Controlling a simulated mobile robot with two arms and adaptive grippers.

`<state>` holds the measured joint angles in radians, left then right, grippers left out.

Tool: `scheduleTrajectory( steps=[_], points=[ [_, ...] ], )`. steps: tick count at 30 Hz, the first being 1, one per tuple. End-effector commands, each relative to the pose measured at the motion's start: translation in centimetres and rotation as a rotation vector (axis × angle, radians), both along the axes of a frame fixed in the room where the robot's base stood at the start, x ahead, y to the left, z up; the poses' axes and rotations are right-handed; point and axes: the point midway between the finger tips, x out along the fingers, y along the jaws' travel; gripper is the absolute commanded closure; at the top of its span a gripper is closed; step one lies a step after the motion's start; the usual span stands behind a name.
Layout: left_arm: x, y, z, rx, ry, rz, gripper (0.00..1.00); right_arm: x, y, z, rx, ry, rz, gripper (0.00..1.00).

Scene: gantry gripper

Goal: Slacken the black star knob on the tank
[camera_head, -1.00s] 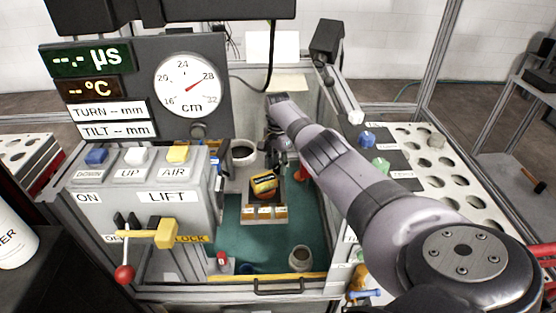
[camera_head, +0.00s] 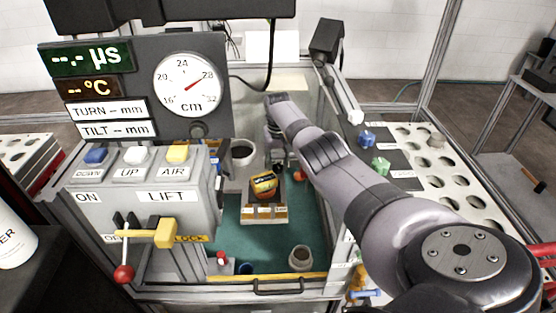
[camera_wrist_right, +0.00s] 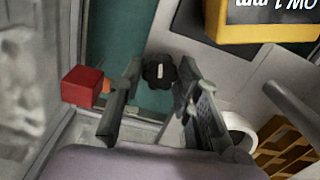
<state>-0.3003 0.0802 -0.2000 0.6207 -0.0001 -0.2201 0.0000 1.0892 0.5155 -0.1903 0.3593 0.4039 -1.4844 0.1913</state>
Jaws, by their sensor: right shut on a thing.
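The black star knob (camera_wrist_right: 160,71) shows in the right wrist view, with a small pale mark on its face. My right gripper (camera_wrist_right: 160,80) has one finger on each side of it and is shut on it. In the head view my right gripper (camera_head: 280,160) is down inside the tank (camera_head: 225,245), at its back, and is small and partly covered by my arm. I cannot make out the knob in that view. My left gripper is not in view.
A yellow-framed block (camera_head: 264,186) stands in the tank, close to the gripper; a red block (camera_wrist_right: 82,88) is left of the fingers in the wrist view. A lift control box (camera_head: 150,205) stands left, a holed rack (camera_head: 455,180) right.

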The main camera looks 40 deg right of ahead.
Motion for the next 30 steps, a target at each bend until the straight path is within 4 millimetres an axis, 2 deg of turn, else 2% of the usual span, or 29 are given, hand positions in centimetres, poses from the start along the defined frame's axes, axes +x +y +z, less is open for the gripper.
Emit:
scheduleTrajectory(
  steps=[30],
  points=[
    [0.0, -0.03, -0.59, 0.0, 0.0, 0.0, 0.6, 0.06, 0.04, 0.01, 0.001, -0.003, 0.967, 0.97]
  ],
)
